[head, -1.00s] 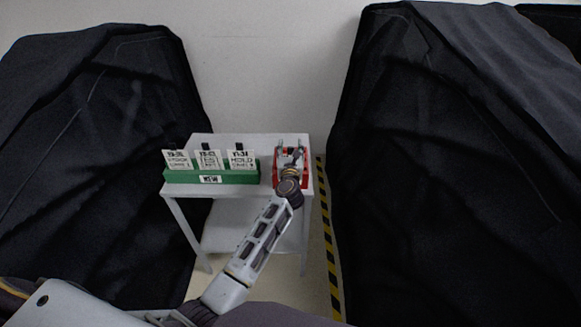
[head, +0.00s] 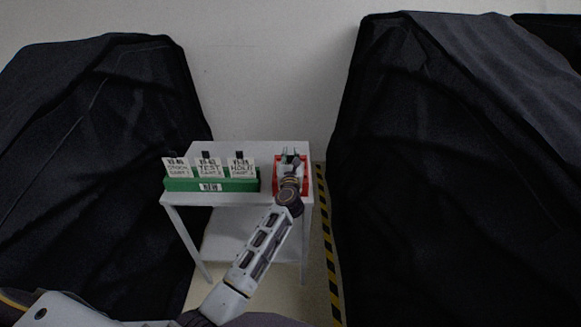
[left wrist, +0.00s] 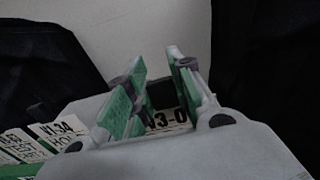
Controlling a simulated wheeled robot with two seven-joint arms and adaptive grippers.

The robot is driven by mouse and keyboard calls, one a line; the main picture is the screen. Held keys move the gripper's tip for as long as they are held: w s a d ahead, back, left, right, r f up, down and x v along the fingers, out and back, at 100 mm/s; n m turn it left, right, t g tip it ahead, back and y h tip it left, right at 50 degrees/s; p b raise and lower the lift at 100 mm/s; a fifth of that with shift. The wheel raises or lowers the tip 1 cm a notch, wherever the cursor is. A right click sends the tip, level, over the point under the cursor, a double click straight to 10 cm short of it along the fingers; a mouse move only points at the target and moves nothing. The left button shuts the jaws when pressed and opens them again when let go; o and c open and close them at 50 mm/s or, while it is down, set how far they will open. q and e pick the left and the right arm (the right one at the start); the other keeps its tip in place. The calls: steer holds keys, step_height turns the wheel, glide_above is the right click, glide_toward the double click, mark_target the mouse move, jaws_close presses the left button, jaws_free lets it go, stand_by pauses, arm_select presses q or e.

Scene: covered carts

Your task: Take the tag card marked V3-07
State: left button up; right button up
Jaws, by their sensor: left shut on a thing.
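A white tag card (left wrist: 165,121) with black letters reading "V3-0" shows between my left fingers in the left wrist view; its last character is hidden. My left gripper (head: 290,156) is over the red holder (head: 276,181) on the right side of the table. In the left wrist view its green-padded fingers (left wrist: 160,85) are shut on the card, with the grip itself partly hidden. I cannot tell whether the card still touches the holder. My right gripper is not in view.
A green holder (head: 215,186) with several white cards, one of them a HOLD card (head: 242,168), stands at left on the grey table (head: 235,150). Black covered carts (head: 110,170) flank the table on both sides. Yellow-black tape (head: 329,250) runs along the floor at right.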

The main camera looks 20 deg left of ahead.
arm_select(q)
steer(key=shift+r, duration=0.1)
steer(key=shift+r+p, duration=1.1)
steer(key=shift+r, duration=3.8)
steer(key=shift+r, duration=0.15)
